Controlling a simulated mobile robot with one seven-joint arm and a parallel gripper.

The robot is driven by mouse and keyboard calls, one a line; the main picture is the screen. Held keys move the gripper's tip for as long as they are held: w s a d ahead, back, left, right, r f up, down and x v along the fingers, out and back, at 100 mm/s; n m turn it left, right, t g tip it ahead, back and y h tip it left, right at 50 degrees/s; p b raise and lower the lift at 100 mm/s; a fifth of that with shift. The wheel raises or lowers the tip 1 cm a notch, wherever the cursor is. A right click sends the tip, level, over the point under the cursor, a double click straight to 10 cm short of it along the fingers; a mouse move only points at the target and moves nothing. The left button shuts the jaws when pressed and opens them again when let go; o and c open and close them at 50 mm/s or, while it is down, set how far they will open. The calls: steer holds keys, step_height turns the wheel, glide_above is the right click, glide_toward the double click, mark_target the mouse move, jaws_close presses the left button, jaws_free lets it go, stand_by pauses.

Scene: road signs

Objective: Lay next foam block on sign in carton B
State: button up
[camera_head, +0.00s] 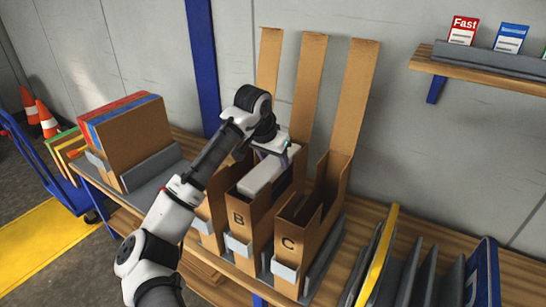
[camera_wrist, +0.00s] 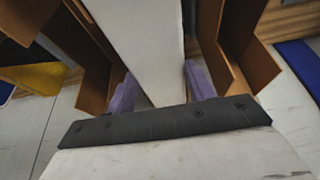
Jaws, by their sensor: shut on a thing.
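A long pale foam block (camera_head: 262,174) is held at the mouth of carton B (camera_head: 238,222), slanting along its length. In the wrist view the block (camera_wrist: 145,40) runs away from me between two purple fingers. My gripper (camera_head: 277,150) is shut on it, with the fingers (camera_wrist: 157,88) on either side. Brown carton walls stand to both sides of the block in the wrist view. The sign inside carton B is hidden by the block and walls. How deep the block reaches into the carton cannot be told.
Carton C (camera_head: 291,242) stands open just right of B, and another carton (camera_head: 207,214) is on its left. Tall flaps (camera_head: 310,85) rise behind them. Signs in a rack (camera_head: 378,262) stand at the right; cardboard and panels (camera_head: 135,140) stand at the left.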

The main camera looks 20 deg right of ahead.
steer(key=shift+f, duration=0.6)
stand_by(0.4)
steer(key=o, duration=1)
steer(key=shift+o, duration=0.2)
steer(key=shift+r, duration=0.1)
steer(key=b+v, duration=0.2)
steer(key=v, duration=1.1)
steer(key=shift+a+r, duration=0.2)
steer(key=shift+r, duration=0.1)
